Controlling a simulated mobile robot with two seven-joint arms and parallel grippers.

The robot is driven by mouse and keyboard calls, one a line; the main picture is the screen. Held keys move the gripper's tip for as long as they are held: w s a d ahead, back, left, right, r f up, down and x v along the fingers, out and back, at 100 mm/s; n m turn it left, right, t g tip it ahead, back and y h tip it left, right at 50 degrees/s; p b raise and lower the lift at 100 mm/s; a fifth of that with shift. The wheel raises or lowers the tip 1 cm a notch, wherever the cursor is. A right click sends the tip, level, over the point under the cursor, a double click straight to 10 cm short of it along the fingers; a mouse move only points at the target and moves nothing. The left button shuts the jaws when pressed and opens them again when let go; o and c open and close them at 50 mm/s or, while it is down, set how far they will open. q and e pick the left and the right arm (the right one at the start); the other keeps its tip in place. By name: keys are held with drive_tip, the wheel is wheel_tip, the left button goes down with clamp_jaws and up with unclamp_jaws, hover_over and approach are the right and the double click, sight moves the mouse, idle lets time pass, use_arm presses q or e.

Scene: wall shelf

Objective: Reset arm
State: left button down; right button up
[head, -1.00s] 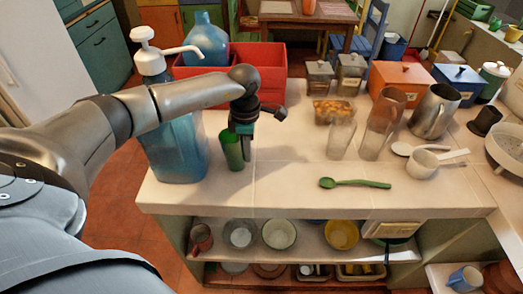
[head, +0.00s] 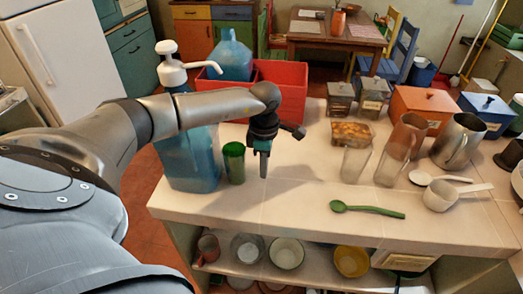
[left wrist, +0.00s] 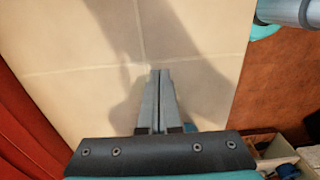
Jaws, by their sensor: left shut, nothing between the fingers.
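My left gripper (head: 264,165) is shut and empty above the tiled counter (head: 300,199), fingers pointing down. In the left wrist view its two closed fingers (left wrist: 159,78) lie over bare cream tiles. A green cup (head: 233,163) stands upright on the counter just left of the gripper, apart from it. A large blue pump bottle (head: 188,160) with a white pump stands left of the cup. My right gripper is not in view.
A red crate (head: 290,92) with a blue jug (head: 232,57) stands behind my left arm. A green spoon (head: 368,210) lies on the counter at the right. Glasses (head: 355,164), pitchers and boxes stand farther right. The shelf below holds bowls (head: 286,253). The counter's front middle is clear.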

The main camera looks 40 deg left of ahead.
use_arm(q)
wheel_tip(320, 180, up, 10)
drive_tip(key=shift+a, duration=0.15)
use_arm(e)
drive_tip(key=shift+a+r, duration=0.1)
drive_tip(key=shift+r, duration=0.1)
